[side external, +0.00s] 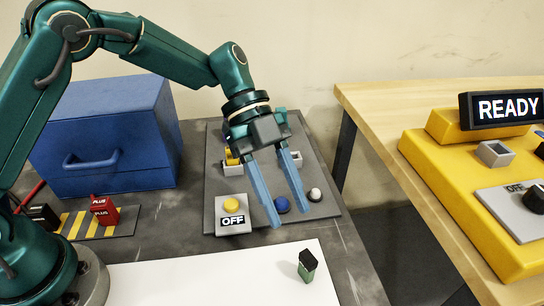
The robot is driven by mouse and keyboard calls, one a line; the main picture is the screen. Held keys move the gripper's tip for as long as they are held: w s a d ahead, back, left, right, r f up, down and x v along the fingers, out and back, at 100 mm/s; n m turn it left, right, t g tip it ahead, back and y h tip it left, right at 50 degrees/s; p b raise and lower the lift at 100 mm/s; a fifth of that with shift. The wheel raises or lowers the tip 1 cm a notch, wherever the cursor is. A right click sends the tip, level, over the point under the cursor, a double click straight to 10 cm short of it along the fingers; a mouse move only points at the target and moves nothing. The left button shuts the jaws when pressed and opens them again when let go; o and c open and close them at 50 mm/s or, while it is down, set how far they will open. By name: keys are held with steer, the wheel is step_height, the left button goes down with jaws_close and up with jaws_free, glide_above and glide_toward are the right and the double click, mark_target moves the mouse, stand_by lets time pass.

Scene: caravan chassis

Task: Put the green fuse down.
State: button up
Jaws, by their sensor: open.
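The green fuse (307,266), with a dark top, stands on the white sheet (220,278) near its right end. My gripper (287,220) is open, with two blue fingers spread apart and nothing visible between them. It is above and behind the fuse in the side external view, apart from it, over the grey panel's front part. The fingers cover part of the panel behind them.
The grey panel (318,206) carries a yellow button box marked OFF (233,212), a blue knob (282,205) and a white knob (315,194). A blue toolbox (105,135) and red PLUS clamp (104,210) stand left. A gap separates the wooden table (390,110) with the yellow chassis (440,185).

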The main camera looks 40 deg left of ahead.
steer(key=s+a+r+n+t+y, duration=0.3)
steer(key=s+a+n, duration=0.3)
steer(key=a+n, duration=0.3)
steer(key=s+a+r+n+t+y, duration=0.3)
steer(key=s+a+n+t+y, duration=0.2)
steer(key=n, duration=0.8)
steer(key=s+a+t, duration=0.1)
steer(key=a, duration=0.2)
steer(key=shift+s+a+n, duration=0.25)
steer(key=shift+a+n, duration=0.05)
steer(key=shift+a, duration=0.1)
